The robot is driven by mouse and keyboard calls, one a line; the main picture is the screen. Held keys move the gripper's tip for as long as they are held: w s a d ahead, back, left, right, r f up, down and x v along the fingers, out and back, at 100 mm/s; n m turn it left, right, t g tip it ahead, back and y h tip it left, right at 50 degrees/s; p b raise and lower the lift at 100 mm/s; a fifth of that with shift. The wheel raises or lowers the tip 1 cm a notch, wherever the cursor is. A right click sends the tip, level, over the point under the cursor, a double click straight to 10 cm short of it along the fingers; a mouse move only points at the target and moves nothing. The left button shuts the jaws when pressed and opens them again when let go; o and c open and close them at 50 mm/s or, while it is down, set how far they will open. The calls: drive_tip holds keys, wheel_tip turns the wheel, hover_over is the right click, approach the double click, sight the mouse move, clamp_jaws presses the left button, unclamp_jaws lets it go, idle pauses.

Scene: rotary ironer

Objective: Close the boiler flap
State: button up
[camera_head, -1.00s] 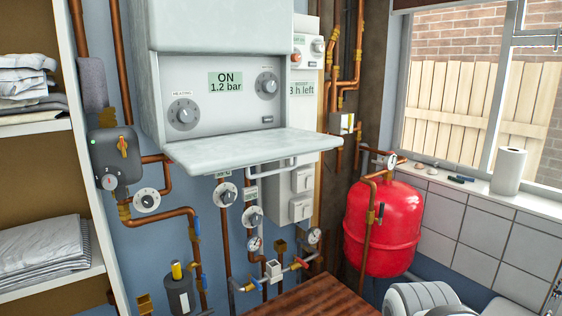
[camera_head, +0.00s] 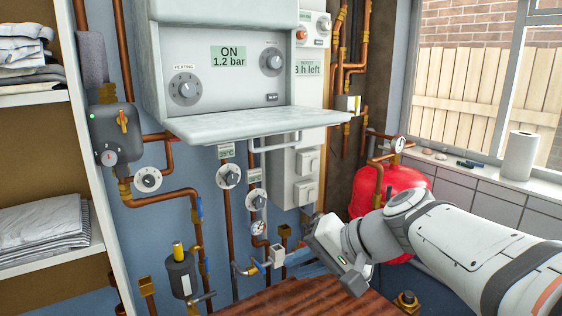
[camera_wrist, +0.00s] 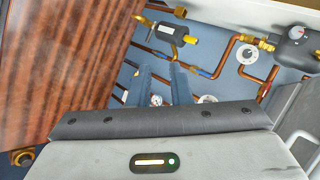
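The boiler (camera_head: 215,85) hangs on the wall in the head view, its panel reading "ON 1.2 bar". Its pale boiler flap (camera_head: 250,126) is open and sticks out nearly level below the control panel. My gripper (camera_head: 302,268) is below the flap and to its right, in front of the pipes and over the wooden top, clear of the flap. In the wrist view, the two blue-grey fingers of my gripper (camera_wrist: 160,75) are apart with nothing between them. The flap does not show clearly in the wrist view.
Copper pipes, valves and dials (camera_head: 228,176) run under the boiler. A red tank (camera_head: 385,185) stands behind my arm at the right. A shelf unit with folded cloths (camera_head: 45,235) stands at the left. The wooden top (camera_head: 285,298) lies below my gripper. Space in front of the flap looks clear.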

drive_tip(key=w+a+r+m+t+y+b, duration=0.1)
drive_tip(key=w+r+t+y, duration=0.1)
drive_tip(key=w+r+y, duration=0.3)
drive_tip(key=m+t+y+b, duration=0.2)
drive_tip(key=t, duration=0.2)
approach(276, 146)
drive_tip(key=w+a, duration=0.2)
drive_tip(key=p+x, duration=0.2)
drive_tip(key=x, duration=0.4)
drive_tip(key=shift+w+a+r, duration=0.1)
drive_tip(key=shift+w+a+p, duration=0.4)
drive_tip(key=shift+a, duration=0.2)
drive_tip(key=shift+c, duration=0.4)
clamp_jaws()
